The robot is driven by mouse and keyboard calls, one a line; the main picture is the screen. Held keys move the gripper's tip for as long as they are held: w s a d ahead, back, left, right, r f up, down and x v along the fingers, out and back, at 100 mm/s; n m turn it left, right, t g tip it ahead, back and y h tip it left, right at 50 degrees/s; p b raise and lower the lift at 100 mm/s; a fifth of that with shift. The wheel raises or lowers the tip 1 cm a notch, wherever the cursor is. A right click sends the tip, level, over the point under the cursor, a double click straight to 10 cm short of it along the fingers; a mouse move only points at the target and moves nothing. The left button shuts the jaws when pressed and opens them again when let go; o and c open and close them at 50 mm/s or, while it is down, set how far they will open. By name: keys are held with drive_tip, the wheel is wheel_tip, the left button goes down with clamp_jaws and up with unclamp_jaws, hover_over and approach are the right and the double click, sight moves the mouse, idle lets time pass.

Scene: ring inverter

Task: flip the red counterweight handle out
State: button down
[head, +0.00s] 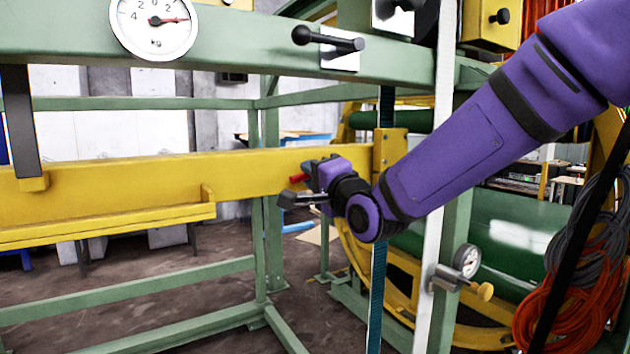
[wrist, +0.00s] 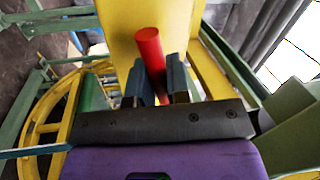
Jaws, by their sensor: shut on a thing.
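The red counterweight handle (wrist: 150,50) is a short red cylinder in front of a yellow beam (wrist: 128,20) in the wrist view. Its lower end sits between the two blue-grey fingers of my gripper (wrist: 158,84), which is shut on it. In the head view the red handle (head: 297,178) shows as a small red tip just left of my gripper (head: 308,170), against the yellow beam (head: 130,178). My purple arm reaches in from the upper right. The handle's base is hidden by the fingers.
A green frame (head: 260,65) with a dial gauge (head: 153,22) and a black-knobbed lever (head: 328,39) crosses above. A blue strap (head: 378,290) and a white upright (head: 435,200) stand close to my arm. A small gauge (head: 467,260) and coiled cables (head: 575,270) are at right.

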drive_tip(key=shift+r+m+t+h, duration=0.15)
drive_tip(key=shift+r+m+h, duration=0.15)
drive_tip(key=shift+m, duration=0.45)
drive_tip(key=shift+r+m+t+h, duration=0.2)
drive_tip(key=shift+r+m, duration=0.1)
drive_tip(key=shift+m, duration=0.45)
drive_tip(key=c, duration=1.1)
unclamp_jaws()
drive_tip(key=shift+r, duration=0.1)
drive_tip(key=shift+s, duration=0.1)
drive_tip(key=v, duration=1)
drive_tip(key=shift+s+d, duration=0.25)
